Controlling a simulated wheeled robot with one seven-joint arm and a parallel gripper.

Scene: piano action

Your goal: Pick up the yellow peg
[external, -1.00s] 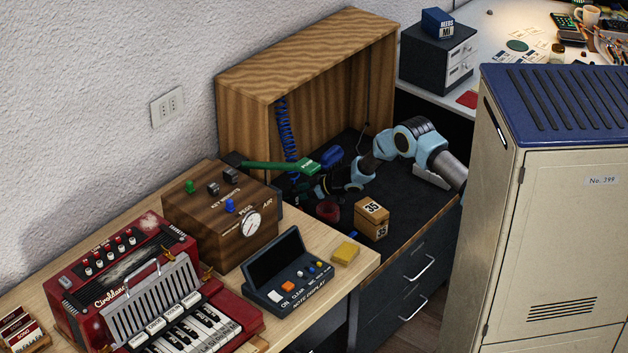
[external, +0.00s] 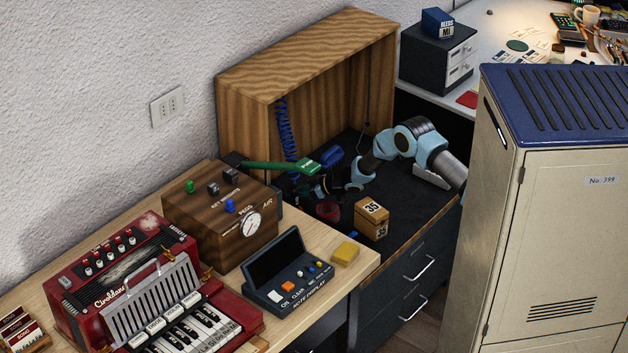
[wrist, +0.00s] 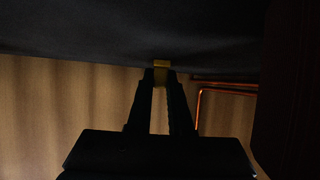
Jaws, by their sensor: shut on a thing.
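The yellow peg (wrist: 161,65) shows in the wrist view as a small dull-yellow block between the tips of my two dark fingers. My gripper (wrist: 161,73) is shut on it. The dark mat surface lies just beyond the peg, and I cannot tell whether the peg touches it. In the external view my gripper (external: 322,187) is low inside the wooden cabinet, behind the box marked 35. The peg cannot be made out there.
A wooden box marked 35 (external: 371,218) stands near my gripper. A green-handled tool (external: 280,166), a blue item (external: 333,156) and a dark red ring (external: 328,210) are close by. The cabinet wall (external: 335,110) rises behind. The dark mat (external: 420,205) is clear at the right.

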